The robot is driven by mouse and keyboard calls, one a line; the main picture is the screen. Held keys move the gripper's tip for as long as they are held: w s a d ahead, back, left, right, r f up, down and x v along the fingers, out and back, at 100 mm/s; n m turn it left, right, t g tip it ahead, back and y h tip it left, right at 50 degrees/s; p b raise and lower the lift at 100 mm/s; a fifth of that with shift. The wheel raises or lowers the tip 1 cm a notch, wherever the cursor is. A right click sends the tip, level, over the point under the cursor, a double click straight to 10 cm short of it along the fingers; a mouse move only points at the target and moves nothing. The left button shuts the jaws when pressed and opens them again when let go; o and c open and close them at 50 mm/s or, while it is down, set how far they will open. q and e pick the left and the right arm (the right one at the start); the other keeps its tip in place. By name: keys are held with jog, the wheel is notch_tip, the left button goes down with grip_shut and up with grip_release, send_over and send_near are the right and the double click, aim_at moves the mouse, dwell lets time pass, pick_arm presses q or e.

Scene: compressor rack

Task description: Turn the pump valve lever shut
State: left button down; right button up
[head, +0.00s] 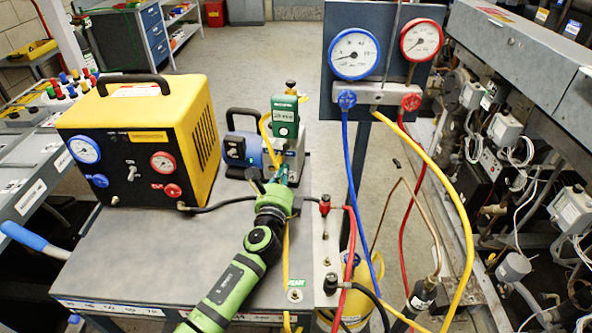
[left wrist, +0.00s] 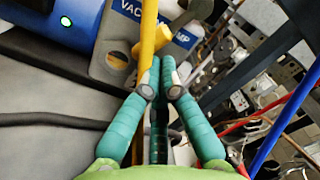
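The blue and grey vacuum pump (head: 262,152) stands on the grey cart top, with a green gauge box (head: 285,117) at its right end. My left gripper (head: 283,172) reaches up to the pump's front right side, its teal fingers close against it. I cannot make out the valve lever clearly, nor whether the fingers hold anything. My right gripper is not in view.
A yellow recovery machine (head: 148,135) stands left of the pump. A gauge panel (head: 375,92) with blue, red and yellow hoses hangs to the right. A red hose (head: 357,235) and black hoses run near the cart's right edge. The compressor rack (head: 520,90) fills the right side.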

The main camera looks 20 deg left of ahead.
aim_at(274, 154)
pick_arm(q)
jog(key=shift+a+r+m+p, duration=0.3)
jog(key=shift+a+m, duration=0.25)
jog(key=shift+m, duration=0.2)
jog(key=shift+a+r+m+p, duration=0.3)
jog(key=shift+a+m, duration=0.2)
jog(key=shift+m, duration=0.25)
jog(key=shift+a+r+m+p, duration=0.15)
jog(key=shift+a+m+p, duration=0.2)
jog(key=shift+m, duration=0.35)
jog(key=shift+a+r+m+p, duration=0.15)
jog(key=shift+a+m+p, duration=0.15)
jog(key=shift+m, duration=0.4)
jog(key=shift+s+a+r+m+p, duration=0.1)
jog(key=shift+a+r+m+p, duration=0.2)
jog(key=shift+m+p, duration=0.35)
jog(key=shift+a+r+m+p, duration=0.25)
jog(key=shift+a+m+p, duration=0.05)
jog(key=shift+m, duration=0.65)
jog(key=shift+a+r+m+h+p, duration=0.2)
jog(key=shift+m+p, duration=0.15)
jog(key=shift+m, duration=0.25)
jog(key=shift+a+r+m+h+p, duration=0.1)
jog(key=shift+a+r+m+p, duration=0.1)
jog(key=shift+m+p, duration=0.3)
jog(key=shift+r+m, duration=0.1)
jog(key=shift+m, duration=0.4)
jog(key=shift+a, duration=0.1)
